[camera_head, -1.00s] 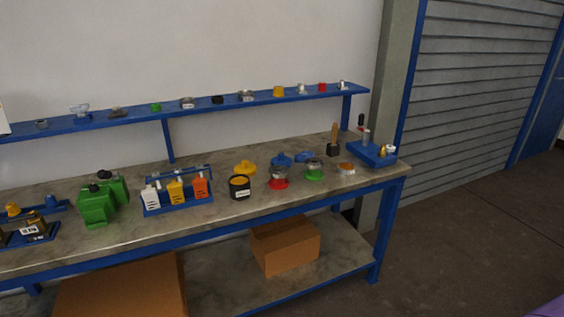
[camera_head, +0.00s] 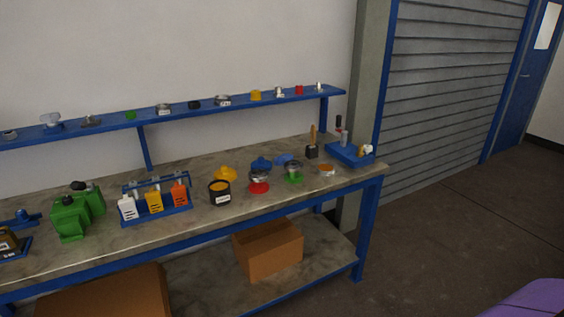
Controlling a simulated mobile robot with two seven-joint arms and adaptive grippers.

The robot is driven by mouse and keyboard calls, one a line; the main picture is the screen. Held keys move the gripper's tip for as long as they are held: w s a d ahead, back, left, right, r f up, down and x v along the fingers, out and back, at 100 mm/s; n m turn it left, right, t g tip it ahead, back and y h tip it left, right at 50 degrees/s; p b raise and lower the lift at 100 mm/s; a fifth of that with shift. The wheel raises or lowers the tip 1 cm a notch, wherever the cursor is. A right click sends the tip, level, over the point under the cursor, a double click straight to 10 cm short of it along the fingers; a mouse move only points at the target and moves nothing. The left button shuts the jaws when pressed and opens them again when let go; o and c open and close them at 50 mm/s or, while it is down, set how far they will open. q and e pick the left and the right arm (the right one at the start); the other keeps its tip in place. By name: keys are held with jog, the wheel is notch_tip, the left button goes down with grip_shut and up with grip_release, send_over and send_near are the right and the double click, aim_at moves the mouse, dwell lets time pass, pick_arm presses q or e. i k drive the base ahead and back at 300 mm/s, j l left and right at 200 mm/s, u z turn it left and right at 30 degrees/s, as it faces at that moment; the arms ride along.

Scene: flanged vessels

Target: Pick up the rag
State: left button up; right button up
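No thing is clearly a rag in the head view. A small flat blue item (camera_head: 285,159) lies on the workbench (camera_head: 240,227) behind the small vessels, but I cannot tell whether it is cloth or a lid. Neither of my grippers is in view.
The bench holds green canisters (camera_head: 75,212), a bottle rack (camera_head: 157,207), a black labelled pot (camera_head: 220,192) and a blue tray (camera_head: 350,155). Small parts line the blue shelf (camera_head: 175,118). Boxes, including one cardboard box (camera_head: 270,250), sit below. Floor at right is open; a purple shape (camera_head: 535,300) shows lower right.

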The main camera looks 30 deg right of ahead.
aim_at(280, 160)
jog(key=i+l+u, duration=0.15)
jog(key=l, duration=0.65)
jog(key=l+u, duration=0.15)
jog(key=l, duration=0.65)
